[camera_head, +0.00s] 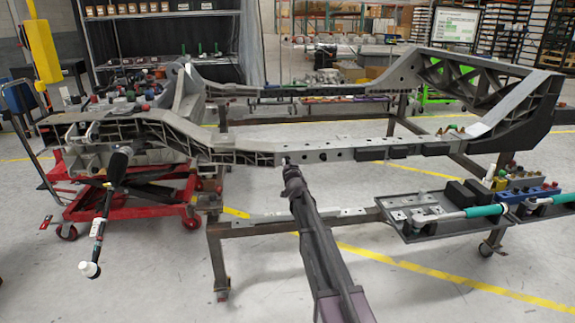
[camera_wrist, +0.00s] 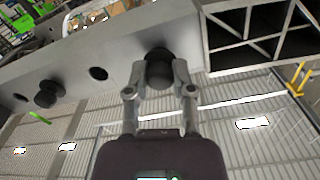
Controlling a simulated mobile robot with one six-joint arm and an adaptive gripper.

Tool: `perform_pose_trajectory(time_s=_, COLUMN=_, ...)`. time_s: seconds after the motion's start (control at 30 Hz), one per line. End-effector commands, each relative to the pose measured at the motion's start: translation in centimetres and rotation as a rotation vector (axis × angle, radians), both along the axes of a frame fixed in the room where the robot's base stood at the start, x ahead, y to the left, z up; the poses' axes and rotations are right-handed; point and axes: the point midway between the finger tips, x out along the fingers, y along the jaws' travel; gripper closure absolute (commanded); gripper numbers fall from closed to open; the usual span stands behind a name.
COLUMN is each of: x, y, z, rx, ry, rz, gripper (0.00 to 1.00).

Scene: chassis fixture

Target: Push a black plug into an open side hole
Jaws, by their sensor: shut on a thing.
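The grey chassis side rail (camera_head: 350,154) runs across the head view, with my gripper (camera_head: 287,163) up at its near side. In the wrist view my gripper (camera_wrist: 159,78) is shut on a black plug (camera_wrist: 159,72). The plug's front is against or very close to the rail face (camera_wrist: 120,52); I cannot tell whether it is in a hole. A dark open hole (camera_wrist: 98,73) lies to its left in the wrist view. Farther left, another black plug (camera_wrist: 46,93) sits at the rail, with a second small dark hole (camera_wrist: 21,97) beyond it.
A ribbed section of the frame (camera_wrist: 255,40) adjoins the rail in the wrist view. In the head view, a tray with tools (camera_head: 430,228) stands at the right below the rail, and a red cart (camera_head: 125,200) is at the left. Floor in front is clear.

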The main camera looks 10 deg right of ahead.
Motion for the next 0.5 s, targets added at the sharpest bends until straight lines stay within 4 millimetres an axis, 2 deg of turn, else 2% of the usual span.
perform_pose_trajectory(time_s=0.47, x=0.91, y=0.00, z=0.00, rx=0.000, ry=0.000, rz=0.000, gripper=0.89)
perform_pose_trajectory(time_s=0.5, x=0.93, y=0.00, z=0.00, rx=0.000, ry=0.000, rz=0.000, gripper=0.66)
